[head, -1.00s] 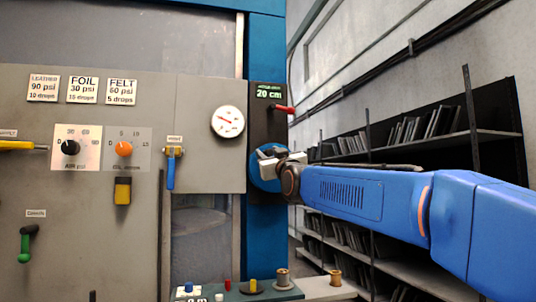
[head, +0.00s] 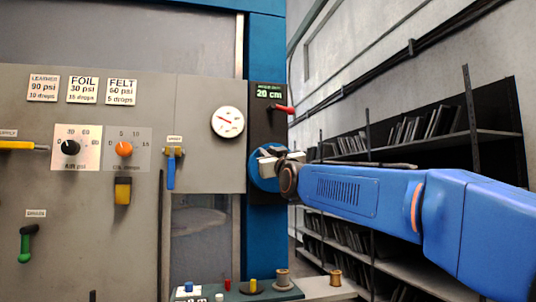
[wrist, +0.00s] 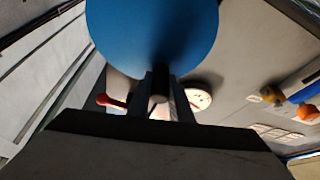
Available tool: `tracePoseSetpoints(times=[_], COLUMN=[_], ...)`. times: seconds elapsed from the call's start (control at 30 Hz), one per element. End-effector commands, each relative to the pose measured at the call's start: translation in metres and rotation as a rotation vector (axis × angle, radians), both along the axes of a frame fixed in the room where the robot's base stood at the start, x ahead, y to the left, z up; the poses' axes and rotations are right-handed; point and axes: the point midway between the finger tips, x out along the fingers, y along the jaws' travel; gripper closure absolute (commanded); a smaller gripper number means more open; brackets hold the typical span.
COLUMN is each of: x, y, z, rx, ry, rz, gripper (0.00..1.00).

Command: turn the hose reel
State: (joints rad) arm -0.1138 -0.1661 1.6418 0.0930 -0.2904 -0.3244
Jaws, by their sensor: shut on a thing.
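The hose reel is a blue disc (head: 256,182) on the dark panel at the right of the machine, below a red-handled lever. In the wrist view the blue disc (wrist: 150,25) fills the top middle, with a dark crank handle (wrist: 160,78) standing out from it. My gripper (head: 270,158) is in front of the disc and hides part of its face. In the wrist view my gripper (wrist: 161,100) has its fingers on either side of the handle and is shut on it. The display (head: 269,92) above the reel reads 20 cm.
The red lever (head: 284,109) sits just above my gripper, and a round gauge (head: 227,122) is to its left. Knobs and valves cover the grey panel (head: 90,220). Spools (head: 282,278) stand on a ledge below. Dark shelves (head: 430,145) are behind my arm.

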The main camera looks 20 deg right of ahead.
Motion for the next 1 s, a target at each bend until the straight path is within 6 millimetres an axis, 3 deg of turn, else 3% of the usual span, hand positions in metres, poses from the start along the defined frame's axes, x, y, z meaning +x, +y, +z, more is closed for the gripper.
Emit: tracePoseSetpoints(times=[0.37, 1.0], x=[0.000, 0.000], y=[-0.009, -0.040], z=[0.005, 0.008], rx=[0.196, 0.749], ry=[0.001, 0.002], rz=[0.001, 0.000], gripper=[1.00, 1.00])
